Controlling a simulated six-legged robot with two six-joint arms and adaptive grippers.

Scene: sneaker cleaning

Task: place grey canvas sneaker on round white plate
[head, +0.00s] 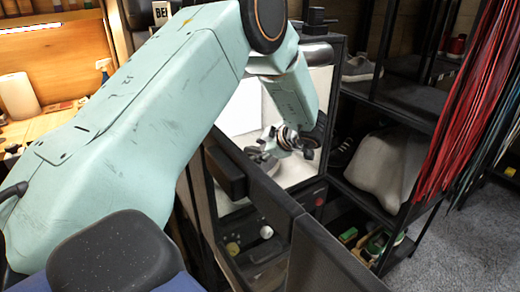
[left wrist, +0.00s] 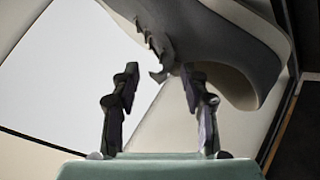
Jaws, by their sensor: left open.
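My left gripper (head: 308,153) reaches into a white-lined cabinet. In the left wrist view its two fingers (left wrist: 159,76) are spread, with nothing held between them. A grey sneaker (left wrist: 225,42) with pale parts fills the upper right of that view, just beyond the fingertips. The right finger overlaps it in the picture; I cannot tell whether they touch. In the head view a grey shape (head: 262,158), probably this sneaker, shows partly beside the gripper. I cannot make out the round white plate for certain. My right gripper is not in view.
The cabinet's dark front frame (head: 265,185) and open door (head: 325,250) stand close around my left arm. On the black shelves to the right are another grey shoe (head: 360,69) and a pale bag-like item (head: 378,168). Red laces (head: 462,115) hang at the far right.

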